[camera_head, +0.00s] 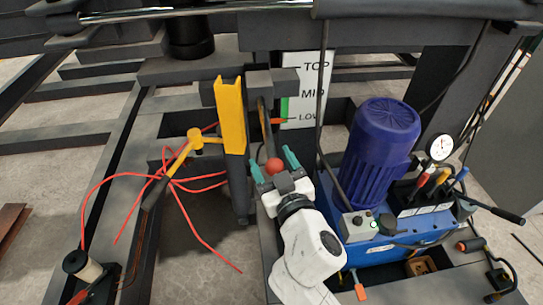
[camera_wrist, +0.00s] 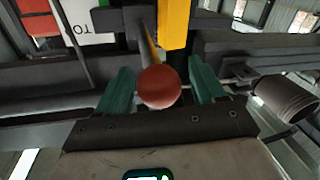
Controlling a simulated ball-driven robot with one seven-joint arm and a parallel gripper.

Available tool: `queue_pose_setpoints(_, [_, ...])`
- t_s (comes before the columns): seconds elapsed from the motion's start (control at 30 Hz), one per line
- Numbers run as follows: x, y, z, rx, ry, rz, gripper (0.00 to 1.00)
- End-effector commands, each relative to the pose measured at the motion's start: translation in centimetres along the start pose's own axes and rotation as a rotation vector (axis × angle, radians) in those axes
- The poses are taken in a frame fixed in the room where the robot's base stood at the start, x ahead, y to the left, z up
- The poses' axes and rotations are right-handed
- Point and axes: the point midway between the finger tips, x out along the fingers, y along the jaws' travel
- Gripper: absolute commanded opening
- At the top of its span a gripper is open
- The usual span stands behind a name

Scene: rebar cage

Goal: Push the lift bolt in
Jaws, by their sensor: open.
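A red ball knob (camera_head: 274,165) sits at the near end of a bar beside the yellow upright; I cannot tell for sure that it is the lift bolt's handle. In the wrist view the red ball (camera_wrist: 159,87) is centred, with a thin bar running up behind it. My gripper (camera_head: 273,164) has two green fingers, open, one on each side of the ball. In the wrist view the gripper (camera_wrist: 162,82) shows gaps between ball and fingers. Where the bar ends behind the ball is hidden.
A white board (camera_head: 304,92) reads TOP, MID and LOW, with an orange pointer (camera_head: 278,121) near LOW. The yellow upright (camera_head: 231,115) stands left of my gripper. A blue motor unit (camera_head: 382,150) is close on the right. Red cords (camera_head: 170,180) spread at left.

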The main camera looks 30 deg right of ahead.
Motion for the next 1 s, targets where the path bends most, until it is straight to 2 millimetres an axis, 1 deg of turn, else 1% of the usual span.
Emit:
queue_pose_setpoints(0.1, [0.63, -0.01, -0.06, 0.001, 0.0, 0.0, 0.69])
queue_pose_setpoints(0.4, [0.74, -0.01, 0.02, 0.001, 0.0, -0.001, 0.68])
queue_pose_setpoints(1.0, [0.71, -0.02, 0.01, 0.001, 0.0, -0.001, 0.1])
